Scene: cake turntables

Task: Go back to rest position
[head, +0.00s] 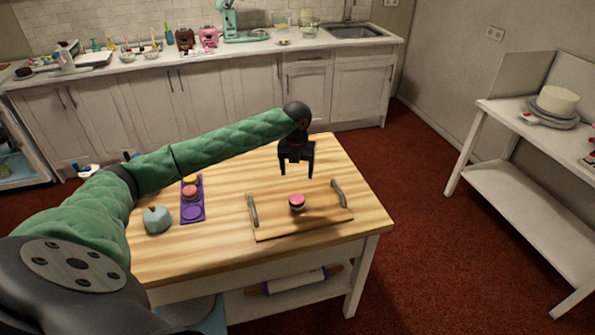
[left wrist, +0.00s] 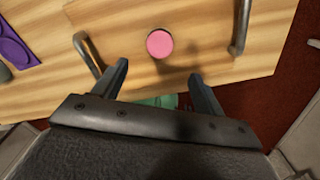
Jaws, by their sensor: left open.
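My left gripper (head: 296,172) hangs above the wooden table, pointing down, open and empty. Its two fingers also show spread apart in the left wrist view (left wrist: 160,90). Below it, a small pink-topped cake (head: 297,202) sits on a wooden tray (head: 325,217) with two grey handles. The pink top also shows in the left wrist view (left wrist: 159,43), beyond the fingertips and apart from them. My left arm reaches in from the left across the table. My right gripper is in neither view.
A purple tray (head: 194,212) with small round cakes lies on the table's left part, beside a pale blue object (head: 157,219). A white side table (head: 500,110) with a cake (head: 557,100) stands at right. Counters (head: 220,85) line the back wall. Red floor lies between.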

